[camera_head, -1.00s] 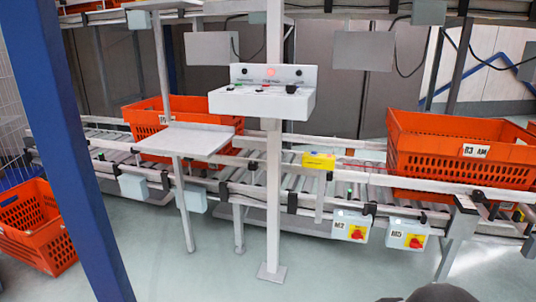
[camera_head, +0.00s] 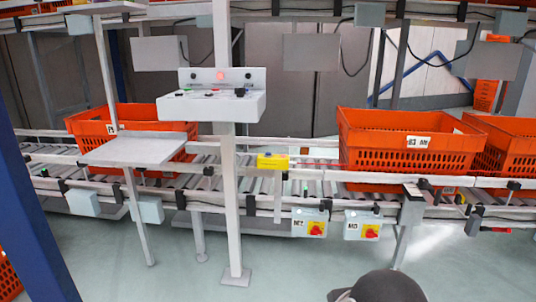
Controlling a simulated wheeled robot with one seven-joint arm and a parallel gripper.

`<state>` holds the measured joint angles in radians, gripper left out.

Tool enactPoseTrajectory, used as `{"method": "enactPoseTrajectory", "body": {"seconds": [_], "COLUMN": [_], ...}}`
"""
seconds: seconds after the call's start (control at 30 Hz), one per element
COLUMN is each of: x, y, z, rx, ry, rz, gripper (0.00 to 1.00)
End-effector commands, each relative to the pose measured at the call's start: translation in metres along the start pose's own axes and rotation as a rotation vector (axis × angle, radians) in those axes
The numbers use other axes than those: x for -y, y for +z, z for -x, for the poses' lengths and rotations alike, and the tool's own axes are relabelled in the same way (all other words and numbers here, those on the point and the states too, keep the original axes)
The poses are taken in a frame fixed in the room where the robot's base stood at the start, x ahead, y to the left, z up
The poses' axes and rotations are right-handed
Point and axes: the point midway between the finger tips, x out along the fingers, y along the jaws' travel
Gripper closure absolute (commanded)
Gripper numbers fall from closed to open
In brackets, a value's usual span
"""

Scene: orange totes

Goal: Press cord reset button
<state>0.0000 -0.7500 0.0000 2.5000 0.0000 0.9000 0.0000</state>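A white control box (camera_head: 212,104) stands on a white post left of the middle. Its upright back panel has a lit red lamp (camera_head: 220,75) between two dark round parts. Its top has small coloured buttons, with green (camera_head: 187,91) at the left, and a black knob (camera_head: 240,92) at the right. The labels are too small to read, so I cannot tell which one is the cord reset button. A yellow box (camera_head: 273,161) sits on the conveyor's near rail. My gripper is not in view. A dark rounded part at the bottom right seems to be my arm.
A roller conveyor (camera_head: 320,188) carries orange totes (camera_head: 385,160). A small grey table (camera_head: 140,149) stands left of the post. Boxes with red-and-yellow switches (camera_head: 316,229) hang below the rail. A blue column (camera_head: 25,230) is near at left. The floor in front is clear.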

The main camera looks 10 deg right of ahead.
Motion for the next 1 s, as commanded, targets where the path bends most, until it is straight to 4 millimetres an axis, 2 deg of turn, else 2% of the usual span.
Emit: {"method": "enactPoseTrajectory", "body": {"seconds": [0.03,0.2,1.0], "x": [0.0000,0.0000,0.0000], "y": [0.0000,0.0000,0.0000], "z": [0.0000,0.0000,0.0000], "rx": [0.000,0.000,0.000], "ry": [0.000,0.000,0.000], "rz": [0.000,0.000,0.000], "gripper": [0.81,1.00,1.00]}}
